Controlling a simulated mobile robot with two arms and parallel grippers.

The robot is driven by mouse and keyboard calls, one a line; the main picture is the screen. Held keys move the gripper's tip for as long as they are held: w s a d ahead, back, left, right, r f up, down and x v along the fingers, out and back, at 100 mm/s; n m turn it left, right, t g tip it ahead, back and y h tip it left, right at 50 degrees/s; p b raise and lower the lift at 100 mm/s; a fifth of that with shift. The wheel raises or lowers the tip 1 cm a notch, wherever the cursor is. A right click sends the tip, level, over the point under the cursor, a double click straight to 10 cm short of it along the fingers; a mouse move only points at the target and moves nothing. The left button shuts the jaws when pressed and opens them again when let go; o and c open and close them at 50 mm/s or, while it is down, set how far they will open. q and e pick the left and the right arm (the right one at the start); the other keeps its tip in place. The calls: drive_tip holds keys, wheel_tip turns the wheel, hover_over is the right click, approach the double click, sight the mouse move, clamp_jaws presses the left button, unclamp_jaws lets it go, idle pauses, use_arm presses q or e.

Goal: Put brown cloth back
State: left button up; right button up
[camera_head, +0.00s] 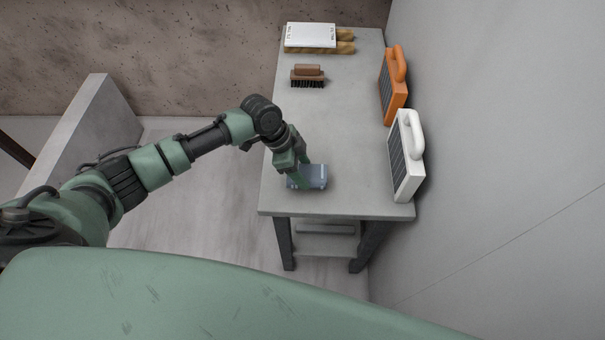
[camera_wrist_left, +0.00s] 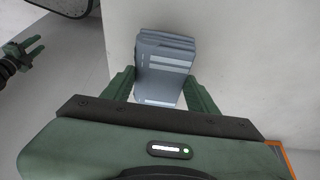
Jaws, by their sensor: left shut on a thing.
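A blue-grey folded cloth-like stack (camera_head: 318,176) is at the near end of the stone slab table. In the left wrist view the same stack (camera_wrist_left: 165,65) shows layered folds and pale stripes. My left gripper (camera_head: 302,180) is shut on it, with a green finger on each side in the left wrist view (camera_wrist_left: 160,90). I cannot tell whether the stack touches the slab. No brown cloth shows in either view. My right gripper (camera_wrist_left: 30,50) shows at the left of the left wrist view, its fingers apart and empty.
The grey slab table (camera_head: 335,120) has a clear middle. A brown brush (camera_head: 308,76) and a white box on wooden pieces (camera_head: 312,36) are at its far end. An orange panel lamp (camera_head: 393,85) and a white one (camera_head: 405,155) stand along the right edge by the wall.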

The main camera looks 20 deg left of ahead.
use_arm(q)
wheel_tip(320, 180, down, 3)
drive_tip(key=shift+f, duration=0.15)
drive_tip(key=o, duration=1.2)
drive_tip(key=b+v, duration=0.2)
drive_tip(key=v, duration=0.8)
drive_tip(key=shift+a+r, duration=0.15)
drive_tip(key=shift+r, duration=0.2)
drive_tip(key=shift+s+a+r, duration=0.15)
drive_tip(key=shift+a+r, duration=0.05)
drive_tip(key=shift+r, duration=0.45)
